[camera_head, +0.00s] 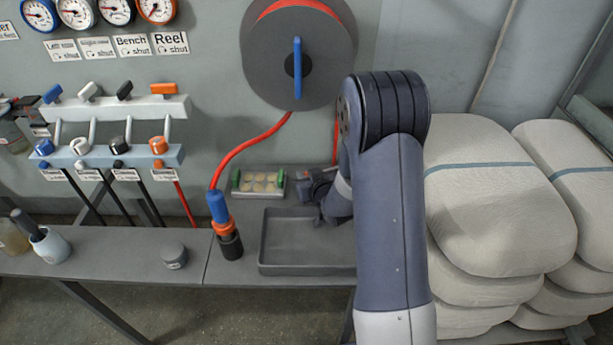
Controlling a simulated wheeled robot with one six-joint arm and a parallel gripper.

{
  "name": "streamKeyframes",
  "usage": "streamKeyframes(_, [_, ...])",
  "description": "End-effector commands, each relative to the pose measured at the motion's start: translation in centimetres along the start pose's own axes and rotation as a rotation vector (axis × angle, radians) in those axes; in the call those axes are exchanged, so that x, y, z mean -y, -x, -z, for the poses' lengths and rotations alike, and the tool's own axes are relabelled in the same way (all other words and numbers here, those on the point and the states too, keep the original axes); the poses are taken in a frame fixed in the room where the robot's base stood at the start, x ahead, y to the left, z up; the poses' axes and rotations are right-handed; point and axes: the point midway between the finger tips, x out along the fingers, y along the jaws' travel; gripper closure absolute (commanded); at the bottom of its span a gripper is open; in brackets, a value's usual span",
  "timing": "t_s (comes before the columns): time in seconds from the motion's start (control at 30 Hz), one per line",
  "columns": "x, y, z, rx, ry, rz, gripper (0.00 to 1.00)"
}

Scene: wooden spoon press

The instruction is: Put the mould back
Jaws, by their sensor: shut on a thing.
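The mould (261,183) is a pale, flat rectangular plate with several round tan hollows and a green grip at each end. It shows at the back of the bench, below the reel, with its long side across the picture. My gripper (306,186) is at the mould's right end, shut on it. The fingertips are dark and small here, so the exact contact at the right green grip is hard to make out. I cannot tell whether the mould rests on the bench or is slightly above it.
A grey open tray (286,268) lies in front of the mould, empty where visible. An upright blue-and-orange hose tool (225,225) stands left of it. A hose reel (270,60) hangs above. Large wrapped bales (495,190) fill the right. A small grey tin (174,255) stands left.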

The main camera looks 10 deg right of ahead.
Motion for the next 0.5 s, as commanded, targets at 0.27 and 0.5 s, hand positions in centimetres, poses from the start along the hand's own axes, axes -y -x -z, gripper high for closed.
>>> streamKeyframes(0.27, [0.00,-0.27,-0.42,-0.005,0.002,0.000,1.00])
streamKeyframes(0.5, [0.01,-0.33,-0.73,-0.001,0.002,0.001,1.00])
